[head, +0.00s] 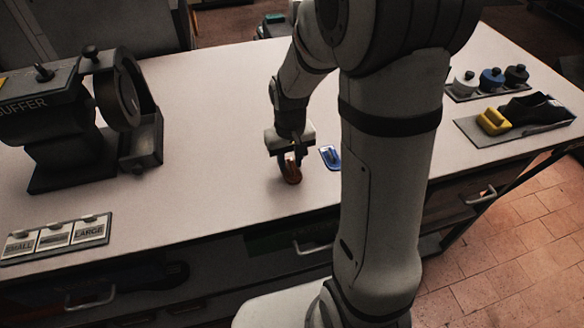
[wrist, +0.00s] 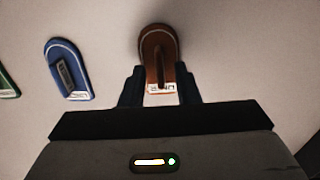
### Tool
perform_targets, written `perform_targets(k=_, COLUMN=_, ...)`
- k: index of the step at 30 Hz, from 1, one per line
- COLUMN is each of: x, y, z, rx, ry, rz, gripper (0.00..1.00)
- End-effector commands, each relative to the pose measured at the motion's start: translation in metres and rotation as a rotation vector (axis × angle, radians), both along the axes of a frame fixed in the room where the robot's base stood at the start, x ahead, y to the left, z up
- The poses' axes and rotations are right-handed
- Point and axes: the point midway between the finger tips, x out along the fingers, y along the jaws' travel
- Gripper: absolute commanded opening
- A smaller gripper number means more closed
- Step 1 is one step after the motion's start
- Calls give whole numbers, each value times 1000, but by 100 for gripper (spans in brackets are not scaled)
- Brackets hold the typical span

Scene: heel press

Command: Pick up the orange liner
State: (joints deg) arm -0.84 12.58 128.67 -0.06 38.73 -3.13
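The orange liner (head: 293,176) lies on the white bench top, partly covered by my gripper (head: 290,160) in the head view. In the wrist view the orange liner (wrist: 158,50) has a rounded far end, a raised grip along its middle and a white label at its near end. My gripper (wrist: 160,88) is open, with one dark finger at each side of the liner's near end. The fingers stand wide of the raised grip and are not closed on it. The exact height of the fingertips above the bench cannot be told.
A blue liner (head: 330,157) lies just right of the orange one; in the wrist view it (wrist: 68,72) is at left, with a green liner (wrist: 6,82) at the edge. A buffer machine (head: 75,120) stands at left. A tray with a shoe (head: 532,106) and yellow block (head: 494,121) is at right.

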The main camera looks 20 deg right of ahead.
Motion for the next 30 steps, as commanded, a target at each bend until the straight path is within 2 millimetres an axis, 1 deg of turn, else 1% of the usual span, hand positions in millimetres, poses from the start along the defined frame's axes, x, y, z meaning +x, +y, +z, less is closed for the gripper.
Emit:
perform_targets(k=1, x=0, y=0, z=0, rx=0, ry=0, rz=0, gripper=25)
perform_targets(k=2, x=0, y=0, z=0, rx=0, ry=0, rz=0, gripper=22)
perform_targets(k=10, x=0, y=0, z=0, rx=0, ry=0, rz=1, gripper=0)
perform_targets(k=23, x=0, y=1, z=2, rx=0, ry=-2, rz=2, gripper=0)
perform_targets(k=26, x=1, y=1, z=12, rx=0, ry=-5, rz=2, gripper=0)
perform_targets(k=30, x=2, y=1, z=37, rx=1, ry=-8, rz=2, gripper=0)
